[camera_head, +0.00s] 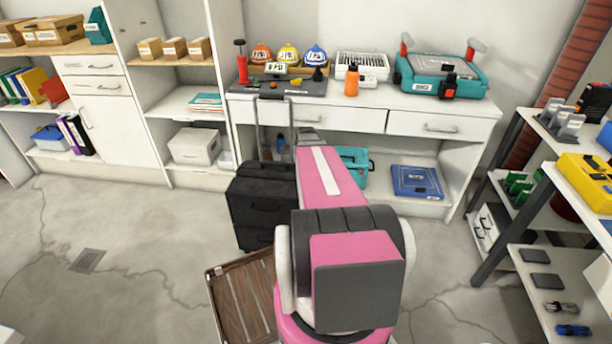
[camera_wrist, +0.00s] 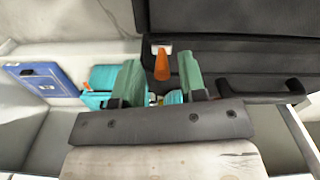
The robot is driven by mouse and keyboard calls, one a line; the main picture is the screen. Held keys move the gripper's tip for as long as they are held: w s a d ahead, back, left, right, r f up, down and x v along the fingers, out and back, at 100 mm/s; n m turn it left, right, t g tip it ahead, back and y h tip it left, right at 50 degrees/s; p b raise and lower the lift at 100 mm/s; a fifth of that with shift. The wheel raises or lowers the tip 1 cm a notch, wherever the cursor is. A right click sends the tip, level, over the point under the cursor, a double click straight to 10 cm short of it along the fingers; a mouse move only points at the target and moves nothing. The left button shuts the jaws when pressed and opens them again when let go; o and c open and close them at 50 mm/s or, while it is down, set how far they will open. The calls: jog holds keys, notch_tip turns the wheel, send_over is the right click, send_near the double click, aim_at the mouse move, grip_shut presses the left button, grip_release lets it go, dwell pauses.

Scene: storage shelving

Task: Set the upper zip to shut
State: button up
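The black suitcase (camera_head: 260,205) stands on the floor in front of the workbench, its tall handle raised. It also fills the upper right of the wrist view (camera_wrist: 240,58). An orange tab (camera_wrist: 161,66), which looks like a zip pull, shows at the suitcase's edge with a pale piece beside it. My gripper (camera_wrist: 159,78) has its two green fingers apart, with the tab between their tips and visible gaps at its sides. Whether the tab is the upper zip, and where the zip's track ends, I cannot tell. My arm hides the gripper in the head view.
The workbench (camera_head: 400,99) behind holds tools, helmets and a teal case (camera_head: 440,75). A teal box (camera_head: 352,165) and a blue case (camera_head: 417,181) lie on its lower shelf. A brown slatted crate (camera_head: 240,300) is near my base. Shelving stands right; left floor is clear.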

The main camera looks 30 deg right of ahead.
notch_tip(320, 180, up, 9)
jog(key=shift+f, duration=0.15)
jog(key=shift+s, duration=0.15)
dwell(0.6)
